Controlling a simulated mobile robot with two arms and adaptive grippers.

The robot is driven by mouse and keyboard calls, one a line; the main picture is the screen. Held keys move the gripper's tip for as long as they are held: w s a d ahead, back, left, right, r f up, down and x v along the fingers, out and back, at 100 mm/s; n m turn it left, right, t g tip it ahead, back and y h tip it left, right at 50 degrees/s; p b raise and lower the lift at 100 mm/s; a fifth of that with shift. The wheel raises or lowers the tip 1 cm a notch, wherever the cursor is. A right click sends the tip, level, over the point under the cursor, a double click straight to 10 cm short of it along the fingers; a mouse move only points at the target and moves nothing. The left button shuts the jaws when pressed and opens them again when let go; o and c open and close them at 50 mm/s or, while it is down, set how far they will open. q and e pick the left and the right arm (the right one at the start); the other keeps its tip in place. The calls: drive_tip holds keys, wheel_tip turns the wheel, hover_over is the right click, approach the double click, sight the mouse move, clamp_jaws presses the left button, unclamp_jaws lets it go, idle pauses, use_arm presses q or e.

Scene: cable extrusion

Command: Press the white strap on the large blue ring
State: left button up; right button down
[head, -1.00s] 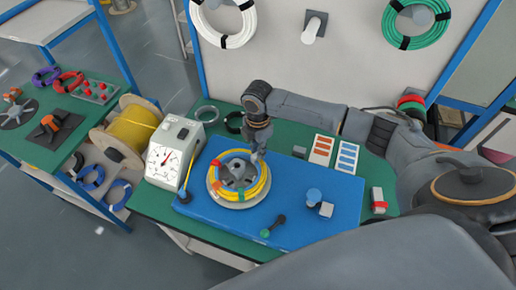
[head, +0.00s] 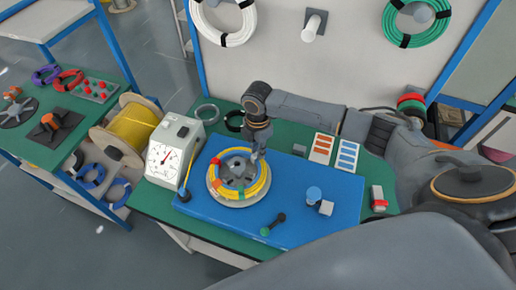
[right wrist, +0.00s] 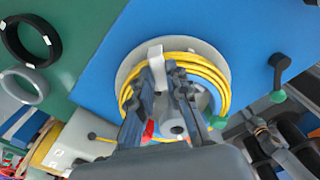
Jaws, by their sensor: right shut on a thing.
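The coil on the bench is yellow, not blue: a yellow cable ring (head: 263,185) lies around a grey reel (head: 237,166) on a blue mat. It carries red, orange and green straps. In the right wrist view, a pale white strap (right wrist: 155,52) crosses the yellow ring (right wrist: 205,66). My right gripper (head: 257,154) is at the coil's far right edge, pointing down. In the right wrist view its fingers (right wrist: 160,72) are at the strap and shut on it; they hide its lower part.
A white dial meter (head: 174,153) stands just left of the coil. Blue rings (head: 90,177) sit on the left cart's lower shelf.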

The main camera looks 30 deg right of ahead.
drive_tip(key=shift+s+f, duration=0.15)
drive_tip(key=shift+f, duration=0.05)
idle(0.9)
drive_tip(key=c, duration=1.2)
unclamp_jaws()
drive_tip(key=shift+r+p, duration=0.1)
drive_tip(key=shift+p, duration=0.2)
drive_tip(key=shift+r+p, duration=0.65)
drive_tip(key=shift+r, duration=0.05)
wheel_tip(320, 180, up, 7)
drive_tip(key=p, duration=0.7)
drive_tip(key=shift+f, duration=0.1)
drive_tip(key=shift+f, duration=0.1)
